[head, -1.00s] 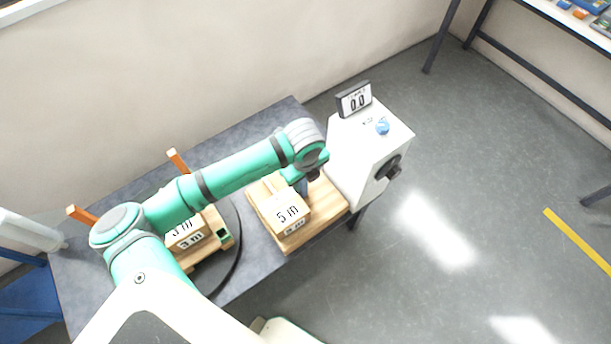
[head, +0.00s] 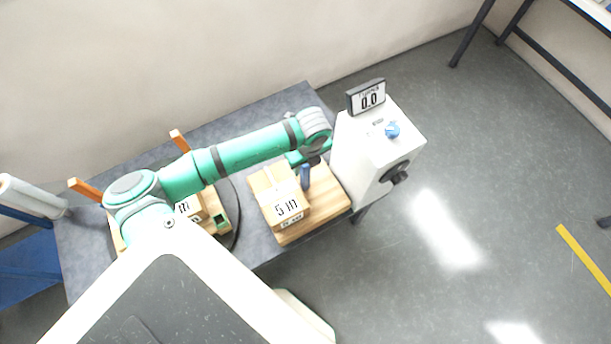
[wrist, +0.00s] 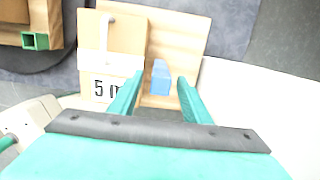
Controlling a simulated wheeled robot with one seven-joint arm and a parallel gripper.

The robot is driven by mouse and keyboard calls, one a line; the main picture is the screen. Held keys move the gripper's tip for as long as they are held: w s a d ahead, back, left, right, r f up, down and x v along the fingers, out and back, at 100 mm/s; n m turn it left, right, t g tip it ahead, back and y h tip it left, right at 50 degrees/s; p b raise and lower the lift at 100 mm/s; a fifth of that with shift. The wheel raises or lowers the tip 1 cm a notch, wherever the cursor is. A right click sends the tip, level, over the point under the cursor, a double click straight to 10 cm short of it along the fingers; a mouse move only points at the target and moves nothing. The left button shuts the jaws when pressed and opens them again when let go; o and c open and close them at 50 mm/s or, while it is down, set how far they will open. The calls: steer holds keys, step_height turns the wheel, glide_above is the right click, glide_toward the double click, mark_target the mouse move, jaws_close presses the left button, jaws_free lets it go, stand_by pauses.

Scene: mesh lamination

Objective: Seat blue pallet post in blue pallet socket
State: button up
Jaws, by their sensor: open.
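The blue post (head: 306,177) stands on the right-hand wooden board, beside the box marked "5 m". It looks dark blue in the head view and light blue in the wrist view (wrist: 160,78). My gripper (head: 308,158) is above the post. In the wrist view my gripper (wrist: 160,75) is open, with one green finger on each side of the post and a gap on both sides. I cannot tell the height between fingertips and post. The wooden pallet (head: 222,238) on the left is partly hidden by my arm. I cannot make out a blue socket.
The "5 m" box (head: 285,207) is close to my left finger. Orange posts (head: 180,141) and a green socket (head: 221,220) are at the left pallet on a dark turntable. A white machine (head: 372,150) with a display and blue knob stands right of the board.

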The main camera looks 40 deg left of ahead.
mark_target(305, 176)
steer(key=shift+w+a+f, duration=0.1)
steer(key=shift+a+f, duration=0.1)
steer(key=shift+f, duration=1.15)
steer(key=shift+w+a+f, duration=0.1)
steer(key=shift+a+f, duration=0.05)
steer(key=shift+f, duration=1.15)
steer(key=shift+c, duration=0.6)
jaws_close()
